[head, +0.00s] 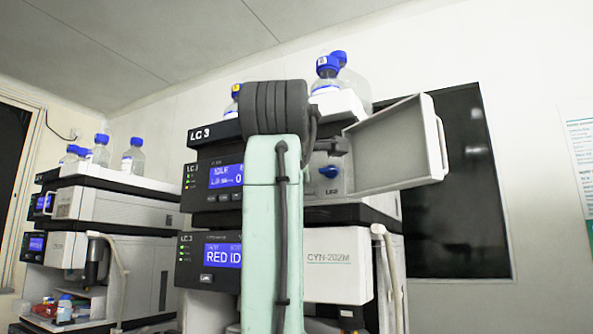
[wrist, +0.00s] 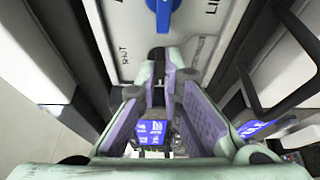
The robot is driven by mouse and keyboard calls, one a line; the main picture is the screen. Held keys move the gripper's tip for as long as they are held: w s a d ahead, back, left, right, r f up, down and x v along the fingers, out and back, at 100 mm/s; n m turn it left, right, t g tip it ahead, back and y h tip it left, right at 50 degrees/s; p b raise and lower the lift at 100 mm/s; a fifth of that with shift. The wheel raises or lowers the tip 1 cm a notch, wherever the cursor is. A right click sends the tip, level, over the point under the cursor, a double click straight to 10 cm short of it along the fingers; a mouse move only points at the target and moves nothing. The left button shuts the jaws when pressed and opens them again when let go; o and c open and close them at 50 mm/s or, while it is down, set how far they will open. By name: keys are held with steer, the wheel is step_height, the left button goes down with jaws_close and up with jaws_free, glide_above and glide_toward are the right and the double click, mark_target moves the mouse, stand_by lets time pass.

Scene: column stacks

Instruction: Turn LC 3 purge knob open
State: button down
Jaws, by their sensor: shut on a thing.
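The blue purge knob (head: 328,172) sits on the front of the LC 3 module, low beside the open door. It also shows at the top edge of the wrist view (wrist: 162,10), on a light panel with lettering to either side. My gripper (head: 331,147) is just above the knob in the head view, with a visible gap to it. In the wrist view my gripper (wrist: 167,66) has its fingers close together, short of the knob. A small dark part (wrist: 157,54) shows at the fingertips; what it is cannot be made out. My arm hides much of the module.
An open white door (head: 392,150) stands out to the right of the knob. Blue-capped bottles (head: 327,75) stand on top of the stack. A second stack (head: 115,205) is at the left.

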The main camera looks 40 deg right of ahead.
steer(key=shift+r, duration=0.15)
steer(key=c, duration=1.7)
jaws_free()
steer(key=shift+w, duration=0.1)
steer(key=v, duration=1.2)
